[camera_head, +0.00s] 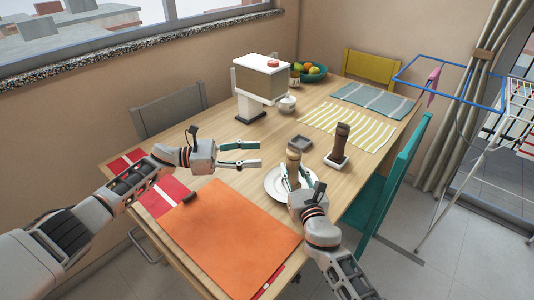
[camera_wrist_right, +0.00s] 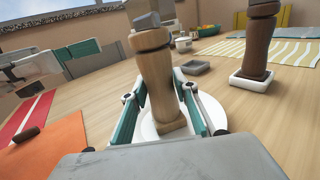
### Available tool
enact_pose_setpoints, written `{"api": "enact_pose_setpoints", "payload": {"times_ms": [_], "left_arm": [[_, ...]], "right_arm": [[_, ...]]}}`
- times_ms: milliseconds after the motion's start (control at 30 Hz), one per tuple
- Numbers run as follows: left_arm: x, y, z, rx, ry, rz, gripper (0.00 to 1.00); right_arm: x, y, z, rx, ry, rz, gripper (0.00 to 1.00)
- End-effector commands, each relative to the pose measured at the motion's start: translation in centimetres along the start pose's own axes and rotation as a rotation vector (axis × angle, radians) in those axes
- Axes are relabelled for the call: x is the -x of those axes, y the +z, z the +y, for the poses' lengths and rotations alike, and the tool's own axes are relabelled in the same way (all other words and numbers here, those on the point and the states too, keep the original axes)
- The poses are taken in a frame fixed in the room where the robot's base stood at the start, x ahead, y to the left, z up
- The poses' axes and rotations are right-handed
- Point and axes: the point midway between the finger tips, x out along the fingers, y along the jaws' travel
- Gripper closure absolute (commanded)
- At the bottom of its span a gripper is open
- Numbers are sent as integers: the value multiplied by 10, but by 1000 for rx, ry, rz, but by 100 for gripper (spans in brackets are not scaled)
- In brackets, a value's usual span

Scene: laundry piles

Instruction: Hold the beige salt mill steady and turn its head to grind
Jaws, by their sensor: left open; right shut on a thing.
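The beige salt mill (camera_head: 293,158) stands upright on a white plate (camera_head: 273,184) near the table's middle. In the right wrist view its tan body (camera_wrist_right: 160,88) carries a browner head (camera_wrist_right: 151,39) with a grey knob on top. My right gripper (camera_head: 293,180) is shut on the mill's lower body, one finger on each side in the wrist view (camera_wrist_right: 162,100). My left gripper (camera_head: 258,154) is open and empty, its fingers pointing right toward the mill's upper part, a short gap to the left of it.
A dark brown mill (camera_head: 341,140) stands on a small white tray (camera_head: 336,161) to the right. A grey square dish (camera_head: 299,143) lies behind the salt mill. A white-topped box-like appliance (camera_head: 261,80) stands at the back. An orange mat (camera_head: 230,235) covers the front left.

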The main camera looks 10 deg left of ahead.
Motion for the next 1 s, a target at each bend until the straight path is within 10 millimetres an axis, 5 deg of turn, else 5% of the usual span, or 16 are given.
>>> {"api": "enact_pose_setpoints", "payload": {"times_ms": [400,567,600,1000], "left_arm": [[11,0,0,-1,0,0,51],[9,5,4,10,13,-9,90],[7,10,8,19,27,-18,100],[-16,112,99,404,337,-294,100]], "right_arm": [[0,0,-1,1,-1,1,99],[0,0,-1,1,-1,1,99],[0,0,-1,1,-1,1,99],[0,0,-1,1,-1,0,99]]}}
